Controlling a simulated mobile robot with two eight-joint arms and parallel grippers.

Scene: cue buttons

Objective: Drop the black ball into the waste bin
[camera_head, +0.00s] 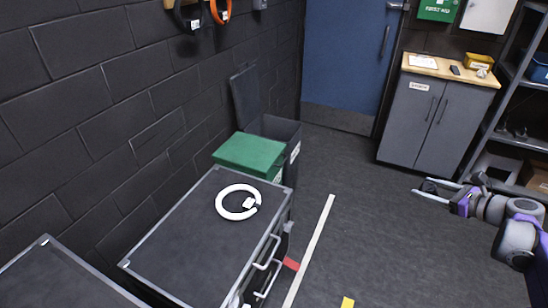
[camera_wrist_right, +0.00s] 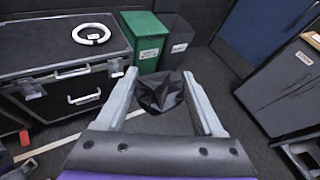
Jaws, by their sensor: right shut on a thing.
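My right gripper (camera_head: 420,186) is at the right of the head view, over the floor. Its two pale fingers stand apart with the black ball (camera_head: 429,187) between them. In the right wrist view the ball (camera_wrist_right: 160,92) is a dark, faceted lump held between the fingers (camera_wrist_right: 158,74). A dark grey bin (camera_head: 287,130) with its lid raised against the wall stands beyond a green bin (camera_head: 250,151) with a closed lid. Both bins also show in the wrist view, the grey one (camera_wrist_right: 178,38) right of the green one (camera_wrist_right: 147,40). The grey bin's inside is mostly hidden. My left gripper is out of view.
A black case (camera_head: 190,240) with a white ring (camera_head: 238,202) on top stands before the bins. A grey cabinet (camera_head: 430,122) and shelves (camera_head: 510,90) stand at the right. Open floor (camera_head: 350,200) lies between gripper and bins, with a white line (camera_head: 312,245).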

